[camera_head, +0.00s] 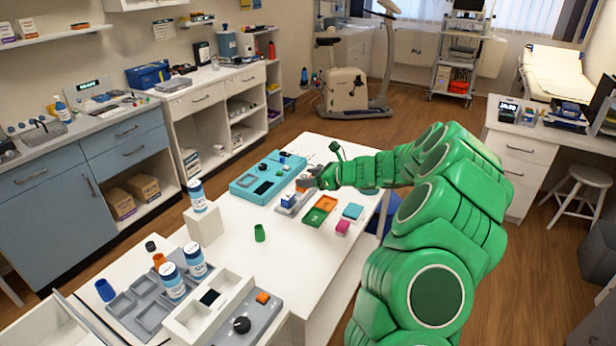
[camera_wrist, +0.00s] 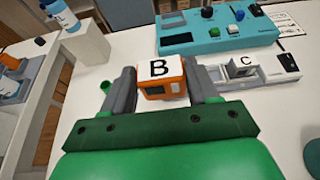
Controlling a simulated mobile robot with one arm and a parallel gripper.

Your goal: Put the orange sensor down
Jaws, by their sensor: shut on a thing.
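The orange sensor (camera_wrist: 163,87) has a white top marked B. My gripper (camera_wrist: 163,80) is shut on it, with one grey finger on each side. In the head view my gripper (camera_head: 312,183) is over the white table, and the orange sensor (camera_head: 301,186) shows only in part at its tip. A grey holder (camera_wrist: 271,77) lies just right of the held sensor in the wrist view, partly behind the right finger. A block marked C (camera_wrist: 242,67) sits in it. I cannot tell whether the orange sensor touches anything below.
A teal panel with knobs (camera_wrist: 218,37) lies behind the holder. A white block (camera_head: 204,227) carries a bottle (camera_head: 197,195).

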